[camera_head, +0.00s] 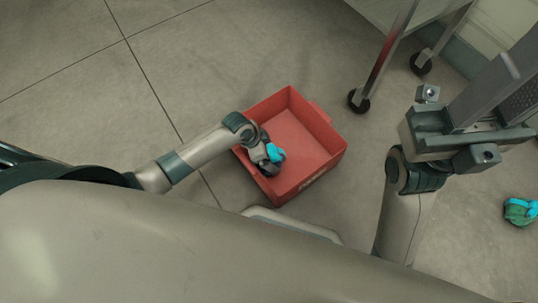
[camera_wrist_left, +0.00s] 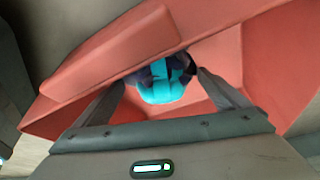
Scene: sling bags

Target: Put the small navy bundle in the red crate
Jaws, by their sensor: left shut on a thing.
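The small navy bundle, with a bright cyan band (camera_head: 276,153), is in my left gripper (camera_head: 270,162). In the left wrist view the bundle (camera_wrist_left: 162,80) sits between the two fingers, its navy part partly hidden behind the cyan band. The left gripper is shut on it, over the near left part of the red crate (camera_head: 327,135). The crate's wall fills much of the left wrist view (camera_wrist_left: 110,55). I cannot tell whether the bundle touches the crate floor.
A green bundle with a cyan band (camera_head: 520,211) lies on the floor at the far right. A wheeled metal frame (camera_head: 385,55) stands behind the crate to the right. The crate looks otherwise empty. The tiled floor (camera_head: 100,100) to the left is clear.

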